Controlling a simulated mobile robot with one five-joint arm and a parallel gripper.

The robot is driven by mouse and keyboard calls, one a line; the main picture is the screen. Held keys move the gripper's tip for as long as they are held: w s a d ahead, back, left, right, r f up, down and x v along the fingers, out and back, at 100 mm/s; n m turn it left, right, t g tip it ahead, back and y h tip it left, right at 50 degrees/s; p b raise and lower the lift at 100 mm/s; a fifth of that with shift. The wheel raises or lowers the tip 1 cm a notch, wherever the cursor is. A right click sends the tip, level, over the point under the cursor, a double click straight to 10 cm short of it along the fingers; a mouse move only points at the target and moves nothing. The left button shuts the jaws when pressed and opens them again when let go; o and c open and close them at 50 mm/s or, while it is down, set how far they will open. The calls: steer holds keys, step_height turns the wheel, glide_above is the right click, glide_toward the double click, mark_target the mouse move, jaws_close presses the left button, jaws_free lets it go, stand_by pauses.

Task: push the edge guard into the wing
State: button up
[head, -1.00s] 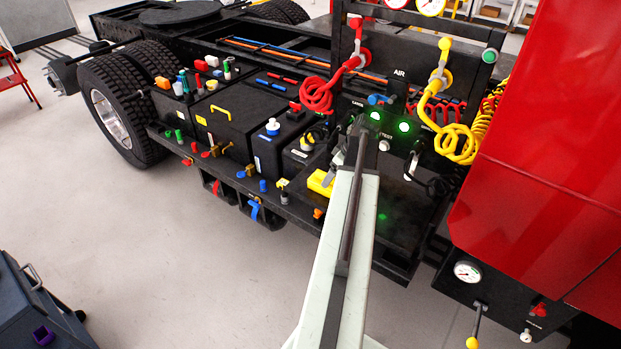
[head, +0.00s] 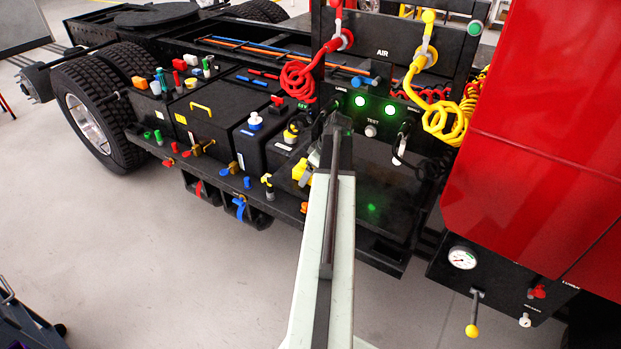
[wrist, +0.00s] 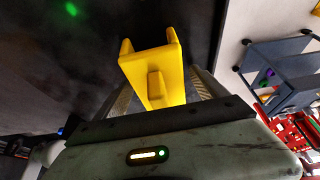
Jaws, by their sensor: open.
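The yellow edge guard (wrist: 157,75) fills the middle of the wrist view, a blocky piece with two prongs pointing away from me and a raised tab on its face. My gripper (wrist: 160,92) is open, with one finger on each side of the guard; I cannot tell whether they touch it. In the head view the guard (head: 300,171) shows as a small yellow patch at the left of my arm's end, by the front edge of the truck's black deck. My gripper there is mostly hidden behind my arm. I cannot make out the wing for certain.
The dark deck (head: 375,205) lies right of my arm with a green glow on it. The AIR panel (head: 382,53) with red and yellow coiled hoses stands behind. The red cab (head: 530,150) is at right. Batteries and valves line the left.

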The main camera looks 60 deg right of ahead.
steer(key=shift+r, duration=0.1)
steer(key=c, duration=1.4)
steer(key=shift+c, duration=0.2)
steer(key=shift+r+p, duration=0.6)
steer(key=shift+p, duration=0.05)
step_height(320, 180, up, 3)
steer(key=p, duration=0.3)
steer(key=shift+r, duration=0.1)
steer(key=s+a, duration=0.1)
steer(key=s, duration=0.4)
steer(key=s+a, duration=0.1)
steer(key=s, duration=0.4)
steer(key=s+a, duration=0.2)
steer(key=s, duration=0.3)
steer(key=shift+s+r+p, duration=0.25)
steer(key=shift+p, duration=0.1)
